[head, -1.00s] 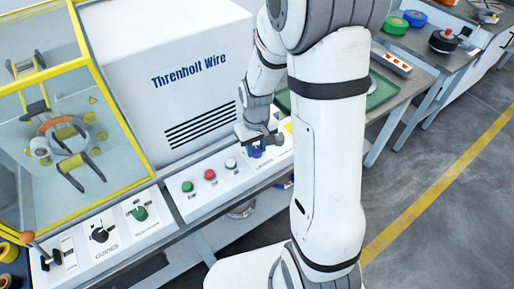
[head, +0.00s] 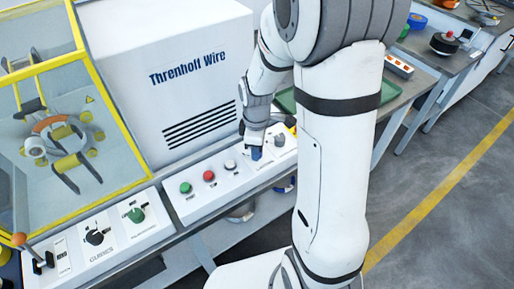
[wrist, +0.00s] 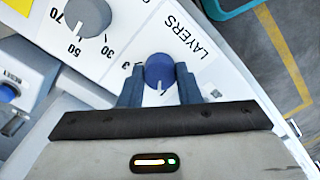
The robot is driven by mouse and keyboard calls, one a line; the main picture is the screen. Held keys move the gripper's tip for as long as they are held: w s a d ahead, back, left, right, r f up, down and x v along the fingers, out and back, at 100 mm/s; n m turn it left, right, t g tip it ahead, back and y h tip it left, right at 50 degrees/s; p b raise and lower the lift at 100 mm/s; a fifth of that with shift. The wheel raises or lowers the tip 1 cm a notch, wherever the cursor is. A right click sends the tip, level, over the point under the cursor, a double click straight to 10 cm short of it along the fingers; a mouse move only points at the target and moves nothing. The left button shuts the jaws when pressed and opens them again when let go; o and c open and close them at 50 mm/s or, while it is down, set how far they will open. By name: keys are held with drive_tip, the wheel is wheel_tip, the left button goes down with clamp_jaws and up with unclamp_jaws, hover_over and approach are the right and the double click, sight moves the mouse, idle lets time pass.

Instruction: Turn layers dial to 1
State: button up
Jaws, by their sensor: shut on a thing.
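The layers dial (wrist: 160,70) is a round blue knob with a white pointer line, beside the printed word LAYERS on the white panel. In the wrist view its pointer line faces down toward my gripper's body. A 3 shows at its left; other marks are hidden by the fingers or too small to read. My gripper (wrist: 160,88) is shut on the dial, one blue-grey finger on each side. In the head view my gripper (head: 256,154) is at the right part of the control panel and largely covers the dial.
A grey dial (wrist: 88,16) marked 30, 50 and 70 sits close by. Green (head: 185,187), red (head: 209,176) and white (head: 230,165) buttons lie left of my gripper. The white Threnholt Wire cabinet (head: 170,110) rises behind. A green tray (head: 286,100) is at the right.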

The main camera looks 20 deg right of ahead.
drive_tip(key=shift+w+n, duration=0.1)
drive_tip(key=shift+n, duration=1.9)
drive_tip(key=o, duration=1)
drive_tip(key=shift+b, duration=0.3)
wheel_tip(320, 180, up, 8)
drive_tip(key=shift+f, duration=0.1)
drive_tip(key=s+r+m+t, duration=0.1)
drive_tip(key=s+r+m, duration=0.1)
drive_tip(key=s+m, duration=0.2)
drive_tip(key=s+r+m, duration=0.2)
drive_tip(key=s+m, duration=0.3)
drive_tip(key=m, duration=0.2)
drive_tip(key=s+r+m+t, duration=0.1)
drive_tip(key=s+r+m, duration=0.2)
drive_tip(key=s+m, duration=0.2)
drive_tip(key=shift+s+d+m+t, duration=0.2)
drive_tip(key=shift+m+t, duration=0.1)
drive_tip(key=shift+m, duration=0.2)
